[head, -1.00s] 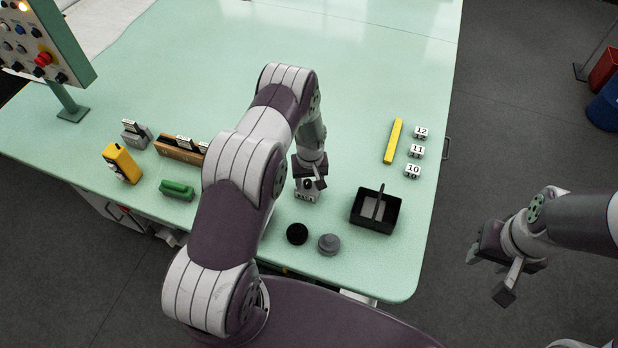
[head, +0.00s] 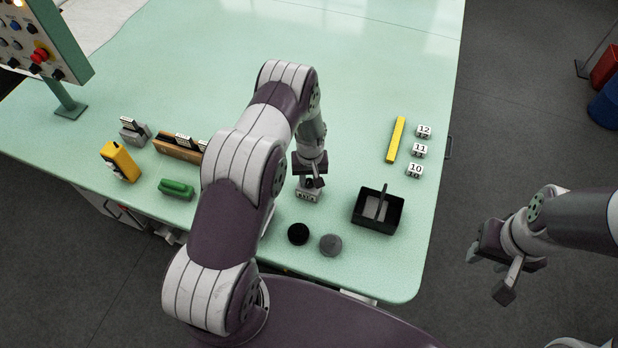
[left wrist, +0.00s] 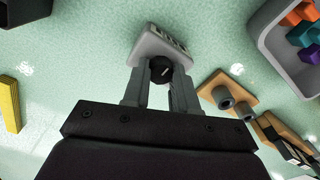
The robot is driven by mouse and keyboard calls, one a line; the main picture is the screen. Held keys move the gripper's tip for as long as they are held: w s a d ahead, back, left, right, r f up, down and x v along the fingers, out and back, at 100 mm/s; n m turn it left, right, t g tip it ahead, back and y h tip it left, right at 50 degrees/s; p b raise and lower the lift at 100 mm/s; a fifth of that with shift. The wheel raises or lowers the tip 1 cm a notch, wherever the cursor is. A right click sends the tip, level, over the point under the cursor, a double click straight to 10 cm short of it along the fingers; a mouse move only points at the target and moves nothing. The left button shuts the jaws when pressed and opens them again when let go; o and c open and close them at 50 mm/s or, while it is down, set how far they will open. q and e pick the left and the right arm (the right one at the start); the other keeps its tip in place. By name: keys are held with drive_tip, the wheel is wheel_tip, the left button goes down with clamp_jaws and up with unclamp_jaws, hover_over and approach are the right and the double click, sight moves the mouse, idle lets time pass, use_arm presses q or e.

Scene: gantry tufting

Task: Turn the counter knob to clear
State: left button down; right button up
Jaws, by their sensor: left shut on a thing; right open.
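The counter (head: 308,196) is a small grey box with a row of digits, standing on the green table. Its black knob (left wrist: 161,70) shows in the left wrist view, between the fingers. My left gripper (head: 309,181) is over the counter and shut on the knob; the counter body (left wrist: 158,44) shows just beyond the fingertips. The digits are too small to read. My right gripper (head: 484,274) is open and empty, off the table's right side.
A black divided tray (head: 392,222) stands right of the counter. Black (head: 298,234) and grey (head: 330,245) round pieces lie near the front edge. A yellow bar (head: 396,140) and numbered blocks (head: 419,150) lie further right. A green piece (head: 177,189) is left of my arm.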

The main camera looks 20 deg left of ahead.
use_arm(q)
drive_tip(key=shift+s+f+m+b, duration=0.1)
drive_tip(key=shift+f+m+b, duration=0.1)
drive_tip(key=shift+m+b, duration=0.7)
drive_tip(key=m+b, duration=0.1)
drive_tip(key=m, duration=0.2)
drive_tip(key=m+b, duration=0.3)
drive_tip(key=m, duration=0.3)
drive_tip(key=shift+s+r, duration=0.1)
drive_tip(key=m+b, duration=0.1)
drive_tip(key=m, duration=0.5)
drive_tip(key=shift+m+b, duration=0.3)
drive_tip(key=shift+b, duration=0.1)
drive_tip(key=m, duration=0.2)
drive_tip(key=m+b, duration=0.1)
drive_tip(key=m, duration=0.2)
drive_tip(key=shift+r+m, duration=0.2)
drive_tip(key=shift+m, duration=0.4)
drive_tip(key=shift+w, duration=0.2)
